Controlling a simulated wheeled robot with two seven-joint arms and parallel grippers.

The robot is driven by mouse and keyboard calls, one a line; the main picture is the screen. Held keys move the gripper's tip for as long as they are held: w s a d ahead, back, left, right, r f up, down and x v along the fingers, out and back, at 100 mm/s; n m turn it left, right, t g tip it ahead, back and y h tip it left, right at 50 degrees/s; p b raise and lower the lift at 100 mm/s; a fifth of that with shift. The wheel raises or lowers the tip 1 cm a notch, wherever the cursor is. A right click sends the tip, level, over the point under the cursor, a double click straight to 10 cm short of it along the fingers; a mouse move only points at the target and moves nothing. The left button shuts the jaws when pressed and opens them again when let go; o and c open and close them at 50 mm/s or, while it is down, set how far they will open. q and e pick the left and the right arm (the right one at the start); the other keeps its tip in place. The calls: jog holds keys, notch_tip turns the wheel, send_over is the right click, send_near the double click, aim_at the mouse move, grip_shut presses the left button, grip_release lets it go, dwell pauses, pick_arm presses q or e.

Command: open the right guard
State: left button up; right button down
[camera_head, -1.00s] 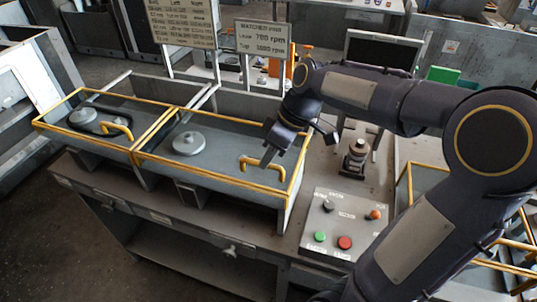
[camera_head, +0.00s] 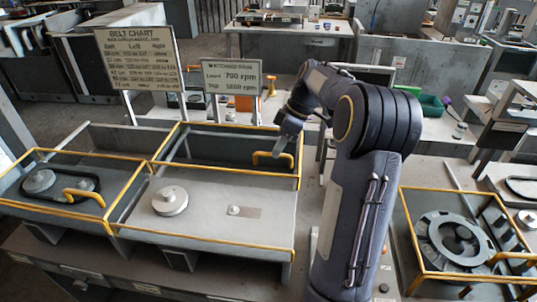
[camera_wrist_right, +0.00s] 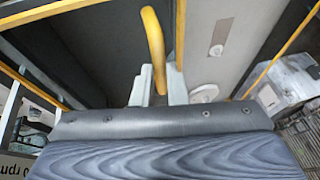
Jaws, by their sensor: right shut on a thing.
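The right guard (camera_head: 225,147) is a yellow-edged panel, now swung up and standing steeply at the back of its box, which is open from above. Its yellow handle (camera_head: 265,156) sits at the panel's right side. My right gripper (camera_head: 284,147) is shut on that handle. In the right wrist view the handle (camera_wrist_right: 153,45) runs between the fingers (camera_wrist_right: 158,88). The left guard (camera_head: 60,200) lies flat over its box, with its own yellow handle. My left gripper is not in view.
Inside the open box are a round pulley (camera_head: 170,200) and a small knob (camera_head: 234,210). A belt chart sign (camera_head: 138,58) and an rpm sign (camera_head: 232,78) stand behind. A yellow-framed box with a fan wheel (camera_head: 455,240) is at the right.

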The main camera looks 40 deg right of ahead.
jog(key=shift+w+d, duration=0.45)
jog(key=c, duration=1.5)
grip_release()
jog(key=shift+o, duration=0.2)
jog(key=v, duration=0.8)
